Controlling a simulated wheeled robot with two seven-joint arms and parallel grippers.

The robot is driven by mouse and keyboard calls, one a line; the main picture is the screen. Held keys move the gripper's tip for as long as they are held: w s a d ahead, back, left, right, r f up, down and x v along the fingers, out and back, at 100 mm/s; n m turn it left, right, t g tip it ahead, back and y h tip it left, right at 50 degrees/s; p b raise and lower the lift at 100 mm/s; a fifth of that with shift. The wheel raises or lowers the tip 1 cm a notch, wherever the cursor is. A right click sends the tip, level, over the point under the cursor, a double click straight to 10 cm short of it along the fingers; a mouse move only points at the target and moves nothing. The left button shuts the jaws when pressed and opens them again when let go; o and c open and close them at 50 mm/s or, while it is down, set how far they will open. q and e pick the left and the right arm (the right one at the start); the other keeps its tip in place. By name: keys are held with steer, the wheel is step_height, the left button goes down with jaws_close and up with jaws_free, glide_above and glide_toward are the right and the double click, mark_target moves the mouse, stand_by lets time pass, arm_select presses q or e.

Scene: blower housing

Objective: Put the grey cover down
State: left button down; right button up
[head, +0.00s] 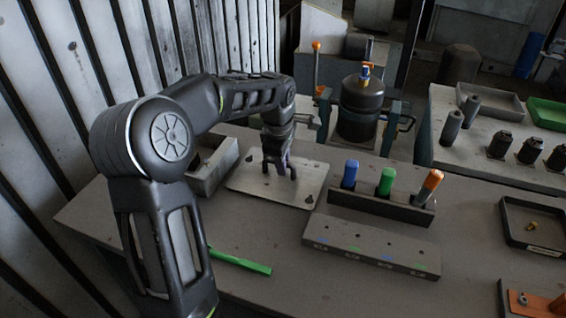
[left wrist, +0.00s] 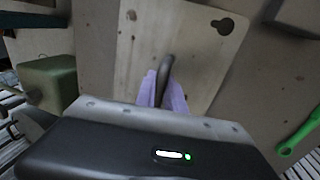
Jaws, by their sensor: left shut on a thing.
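The grey cover (head: 300,188) is a flat light-grey plate with keyhole slots near its corners. It lies level at the middle of the table's far side. My left gripper (head: 279,172) points down over its middle. In the left wrist view, the purple-padded fingers of my left gripper (left wrist: 164,92) are shut on a dark curved handle (left wrist: 166,66) on the cover (left wrist: 190,40). I cannot tell whether the plate touches the table or is slightly above it. My right gripper is not in view.
A grey open box (head: 212,172) stands close left of the cover. A rack (head: 370,207) with blue, green and orange-handled tools and a marked block (head: 370,245) are to the right. A black vessel (head: 362,105) is behind. A green tool (head: 242,262) lies in front.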

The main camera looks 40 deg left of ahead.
mark_target(280, 182)
arm_select(q)
steer(key=shift+f, duration=0.15)
steer(key=c, duration=1.4)
jaws_free()
step_height(280, 182, up, 12)
steer(key=s, duration=0.2)
steer(key=shift+d, duration=0.35)
steer(key=shift+s, duration=0.15)
